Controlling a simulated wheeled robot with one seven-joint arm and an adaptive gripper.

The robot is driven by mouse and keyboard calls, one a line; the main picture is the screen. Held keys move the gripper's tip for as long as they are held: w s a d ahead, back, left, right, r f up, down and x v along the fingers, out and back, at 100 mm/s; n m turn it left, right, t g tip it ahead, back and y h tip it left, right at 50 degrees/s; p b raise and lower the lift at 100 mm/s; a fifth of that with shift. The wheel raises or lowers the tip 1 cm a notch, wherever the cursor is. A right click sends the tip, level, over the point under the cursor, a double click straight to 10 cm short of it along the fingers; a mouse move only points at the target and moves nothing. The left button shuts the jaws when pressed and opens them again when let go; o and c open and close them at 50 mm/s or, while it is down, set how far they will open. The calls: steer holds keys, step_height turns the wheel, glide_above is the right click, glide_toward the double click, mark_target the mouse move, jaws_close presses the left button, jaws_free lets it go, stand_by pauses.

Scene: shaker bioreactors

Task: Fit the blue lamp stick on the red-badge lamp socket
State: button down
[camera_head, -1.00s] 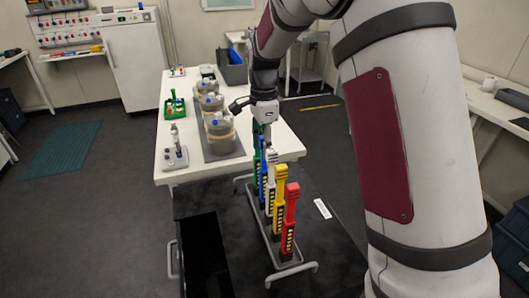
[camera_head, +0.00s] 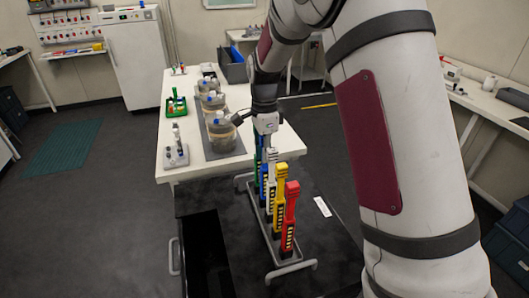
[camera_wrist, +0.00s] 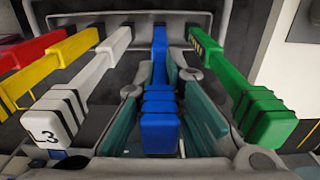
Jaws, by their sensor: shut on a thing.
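The blue lamp stick (camera_wrist: 159,128) stands upright in the rack between the white stick (camera_wrist: 55,115) and the green stick (camera_wrist: 270,118). In the wrist view my gripper (camera_wrist: 162,100) has its teal-padded fingers on both sides of the blue stick, shut on it. In the head view my gripper (camera_head: 268,140) is low over the far part of the rack, and the blue stick (camera_head: 264,178) shows partly behind the white one. I cannot make out a red-badge lamp socket.
The rack (camera_head: 286,264) also holds a yellow stick (camera_head: 280,200) and a red stick (camera_head: 291,215). Behind it, a white table (camera_head: 188,115) carries several blue-capped vessels (camera_head: 221,136) close to my gripper's left. A dark open drawer (camera_head: 206,265) is at front left.

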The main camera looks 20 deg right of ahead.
steer(key=shift+r, duration=1.15)
steer(key=shift+r+p, duration=0.4)
steer(key=shift+r, duration=0.9)
stand_by(0.4)
steer(key=shift+r+p, duration=0.3)
steer(key=shift+r, duration=1.1)
